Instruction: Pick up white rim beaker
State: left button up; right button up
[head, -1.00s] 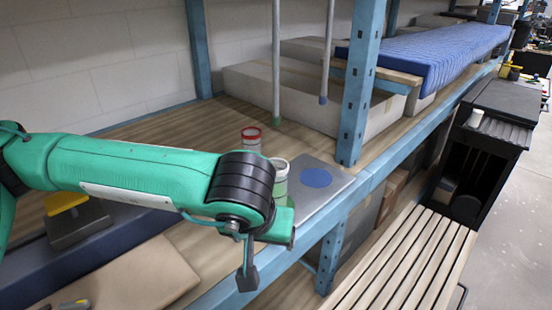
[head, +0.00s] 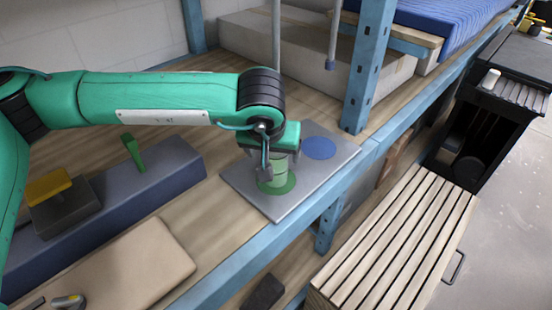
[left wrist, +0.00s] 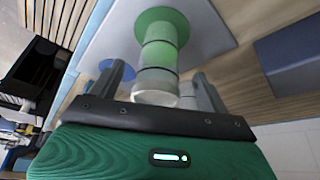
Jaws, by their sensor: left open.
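The white rim beaker (left wrist: 157,88) is clear glass with green in it. In the left wrist view it stands on the green disc (left wrist: 178,20) of a grey board, its white rim facing my camera. My left gripper (head: 279,167) is over the green disc in the head view, pointing down. Its two fingers are open, one on each side of the beaker, with visible gaps in the left wrist view. In the head view the beaker (head: 280,172) is mostly hidden by the gripper. My right gripper is not in view.
The grey board (head: 304,182) also bears a blue disc (head: 319,148). A blue shelf post (head: 368,70) rises close to its right. A dark blue block (head: 150,175) with a green handle and a yellow-topped block (head: 60,200) stand left. The shelf edge is in front.

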pick_arm(q)
jog(key=shift+w, duration=0.25)
jog(key=w+f, duration=0.1)
jog(key=w+f+p, duration=0.1)
jog(key=w, duration=0.1)
jog(key=shift+w+d+f, duration=0.3)
jog(key=shift+d+f, duration=0.1)
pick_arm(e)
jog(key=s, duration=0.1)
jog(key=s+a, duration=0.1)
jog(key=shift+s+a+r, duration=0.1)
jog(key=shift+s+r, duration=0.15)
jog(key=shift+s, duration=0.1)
pick_arm(q)
jog(key=shift+c, duration=0.2)
jog(key=c, duration=1.1)
jog(key=shift+o, duration=0.2)
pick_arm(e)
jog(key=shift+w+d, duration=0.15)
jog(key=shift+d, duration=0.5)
